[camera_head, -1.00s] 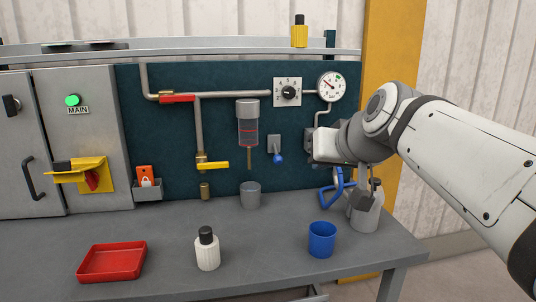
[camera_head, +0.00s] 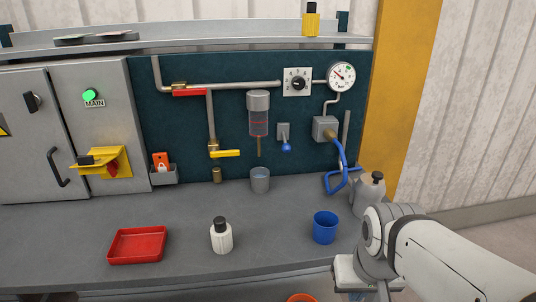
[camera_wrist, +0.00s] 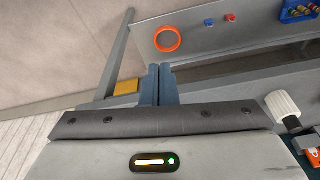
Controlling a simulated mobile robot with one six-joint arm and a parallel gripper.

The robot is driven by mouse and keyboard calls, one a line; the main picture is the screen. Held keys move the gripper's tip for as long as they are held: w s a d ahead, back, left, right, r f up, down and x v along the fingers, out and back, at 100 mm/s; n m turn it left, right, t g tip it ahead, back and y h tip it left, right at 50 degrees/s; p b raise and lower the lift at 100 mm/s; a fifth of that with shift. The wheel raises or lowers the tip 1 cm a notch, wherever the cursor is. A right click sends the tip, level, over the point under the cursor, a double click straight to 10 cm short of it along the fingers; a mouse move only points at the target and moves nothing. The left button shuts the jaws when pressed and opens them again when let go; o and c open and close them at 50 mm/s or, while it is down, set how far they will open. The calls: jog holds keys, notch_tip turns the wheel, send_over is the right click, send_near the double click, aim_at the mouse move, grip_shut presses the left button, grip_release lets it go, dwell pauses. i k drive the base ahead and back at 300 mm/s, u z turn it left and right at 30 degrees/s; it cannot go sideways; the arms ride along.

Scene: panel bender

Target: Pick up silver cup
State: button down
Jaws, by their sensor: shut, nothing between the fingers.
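The silver cup (camera_head: 260,179) stands upright on the bench at the foot of the dark green back panel, below the hanging clear cylinder (camera_head: 258,116). Its inside looks pale bluish. I cannot make it out in the wrist view. My gripper shows in the wrist view (camera_wrist: 157,84), with its two dark blue fingers close together and nothing between them.
A blue cup (camera_head: 325,228), a white bottle (camera_head: 221,235) and a red tray (camera_head: 137,245) stand in front of the silver cup. A grey can (camera_head: 369,195) and blue hose (camera_head: 341,166) are at right. An orange cup (camera_head: 301,297) shows below the bench edge.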

aim_at(259, 175)
jog(key=z, duration=2.05)
jog(key=k, duration=1.35)
jog(key=u, duration=1.7)
jog(key=i, duration=1)
jog(key=u, duration=0.1)
